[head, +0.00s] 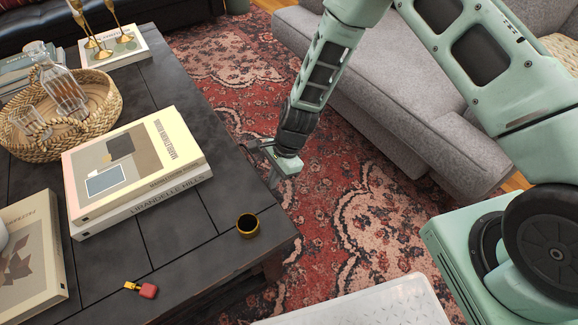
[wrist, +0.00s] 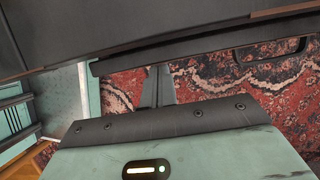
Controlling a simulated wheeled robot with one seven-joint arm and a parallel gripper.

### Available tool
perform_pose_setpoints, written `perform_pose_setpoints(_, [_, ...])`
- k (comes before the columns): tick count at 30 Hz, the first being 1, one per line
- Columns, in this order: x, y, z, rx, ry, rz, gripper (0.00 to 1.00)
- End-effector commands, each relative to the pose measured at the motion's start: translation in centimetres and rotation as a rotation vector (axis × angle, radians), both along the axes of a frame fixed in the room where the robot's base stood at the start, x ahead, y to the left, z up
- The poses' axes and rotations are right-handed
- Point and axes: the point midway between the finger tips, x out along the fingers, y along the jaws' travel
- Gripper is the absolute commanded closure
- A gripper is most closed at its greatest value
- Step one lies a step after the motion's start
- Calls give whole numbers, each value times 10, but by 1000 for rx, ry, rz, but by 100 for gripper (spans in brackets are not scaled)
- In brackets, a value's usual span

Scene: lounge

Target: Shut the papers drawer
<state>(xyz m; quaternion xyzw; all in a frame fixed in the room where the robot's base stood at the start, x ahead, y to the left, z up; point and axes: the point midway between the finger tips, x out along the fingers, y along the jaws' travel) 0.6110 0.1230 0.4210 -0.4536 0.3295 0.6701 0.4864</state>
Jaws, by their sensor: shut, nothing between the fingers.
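The drawer's dark front shows in the wrist view as a long narrow strip (wrist: 190,48) along the table edge, with a dark loop-shaped handle (wrist: 270,52) at its right. How far the drawer stands out is hard to tell, and its inside is hidden. My gripper (wrist: 157,86) is shut and empty, its fingers close to the strip and left of the handle; contact cannot be told. In the head view my gripper (head: 287,172) is beside the right edge of the dark coffee table (head: 190,235), where a small dark piece juts out near it.
On the table are books (head: 140,165), a woven tray (head: 100,108) with glassware, a dark gold-rimmed cup (head: 248,226) near the right corner and a red-and-yellow item (head: 142,289). A grey sofa (head: 375,95) stands to the right. Patterned rug (head: 330,225) lies between.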

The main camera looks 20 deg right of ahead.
Motion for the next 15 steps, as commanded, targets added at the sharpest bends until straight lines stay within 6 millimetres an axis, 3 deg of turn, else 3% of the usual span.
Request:
perform_pose_setpoints(6, [-5, 14, 0, 1, 1, 0, 100])
perform_pose_setpoints(15, [-5, 16, 0, 0, 0, 0, 100])
